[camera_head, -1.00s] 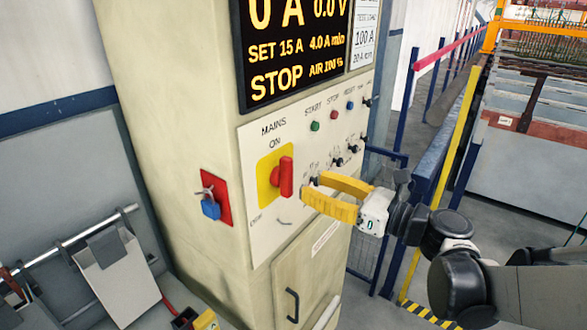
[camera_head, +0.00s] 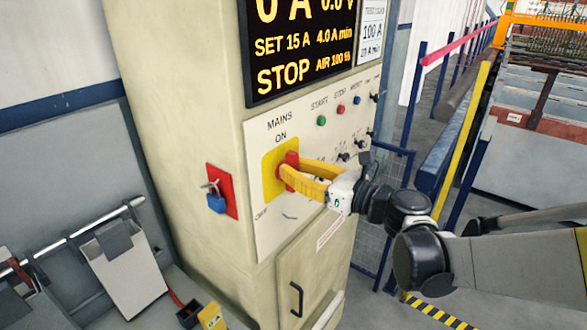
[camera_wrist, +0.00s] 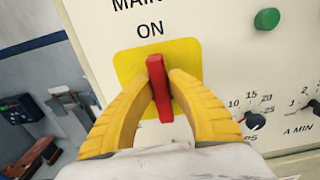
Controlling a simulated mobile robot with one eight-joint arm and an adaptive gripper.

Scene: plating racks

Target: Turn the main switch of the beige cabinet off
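The beige cabinet (camera_head: 180,120) stands in the middle of the head view. Its main switch is a red handle (camera_wrist: 159,88) on a yellow plate (camera_wrist: 131,67), below the words MAINS and ON. The handle stands nearly upright, its upper end toward ON; an off mark is at the lower left of the plate in the head view. My gripper (camera_wrist: 159,84) has one yellow finger on each side of the handle, and the fingertips appear to press against it.
A blue padlock (camera_head: 216,202) hangs on a red plate on the cabinet's left side. Small buttons and knobs (camera_wrist: 255,120) lie right of the switch. The lit display (camera_head: 300,50) is above. A blue and yellow railing (camera_head: 464,140) stands at right.

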